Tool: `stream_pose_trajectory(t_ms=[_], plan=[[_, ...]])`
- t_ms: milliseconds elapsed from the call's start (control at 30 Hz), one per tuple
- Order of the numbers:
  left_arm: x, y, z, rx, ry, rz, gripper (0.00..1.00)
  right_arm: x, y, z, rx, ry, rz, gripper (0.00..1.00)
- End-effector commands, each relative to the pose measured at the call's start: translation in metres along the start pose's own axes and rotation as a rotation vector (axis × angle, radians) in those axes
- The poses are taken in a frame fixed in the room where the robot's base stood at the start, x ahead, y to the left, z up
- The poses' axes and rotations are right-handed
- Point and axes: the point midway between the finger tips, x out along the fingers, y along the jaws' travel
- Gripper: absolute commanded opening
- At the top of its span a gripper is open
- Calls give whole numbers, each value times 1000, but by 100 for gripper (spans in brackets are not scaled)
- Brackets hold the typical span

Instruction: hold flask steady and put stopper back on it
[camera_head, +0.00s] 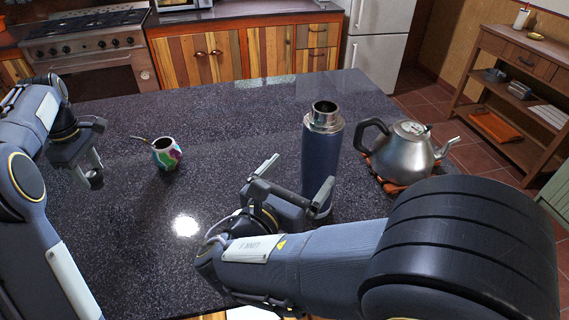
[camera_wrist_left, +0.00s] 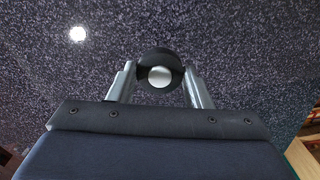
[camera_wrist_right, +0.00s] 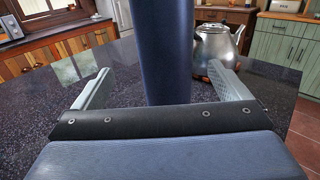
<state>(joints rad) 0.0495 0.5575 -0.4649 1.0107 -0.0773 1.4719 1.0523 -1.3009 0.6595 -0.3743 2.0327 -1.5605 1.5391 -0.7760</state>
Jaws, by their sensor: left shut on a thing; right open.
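A tall dark blue flask (camera_head: 322,158) with a bare steel neck stands upright on the counter. My right gripper (camera_head: 302,172) is open, with a finger on either side of the flask's body. In the right wrist view the flask (camera_wrist_right: 166,50) rises between the two spread fingers (camera_wrist_right: 165,85); I cannot tell whether they touch it. My left gripper (camera_head: 98,170) is over the left part of the counter, well away from the flask. It is shut on the stopper (camera_wrist_left: 160,64), a round black piece with a pale centre, in the left wrist view.
A steel kettle (camera_head: 402,152) stands on an orange mat just right of the flask. A colourful mate cup (camera_head: 166,154) with a straw stands between my left gripper and the flask. The dark speckled counter (camera_head: 240,130) is clear between cup and flask.

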Motion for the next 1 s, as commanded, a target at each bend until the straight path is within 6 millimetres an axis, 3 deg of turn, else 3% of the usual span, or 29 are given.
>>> stream_pose_trajectory(t_ms=[200, 633, 1000], plan=[[-4, 0, 0, 0, 0, 0, 19, 28, 0, 0, -1, 1, -1, 95], [-6, 0, 0, 0, 0, 0, 19, 36, -2, 0, -1, 0, 0, 95], [-14, 0, 0, 0, 0, 0, 19, 82, -8, -3, -1, 0, -1, 95]])
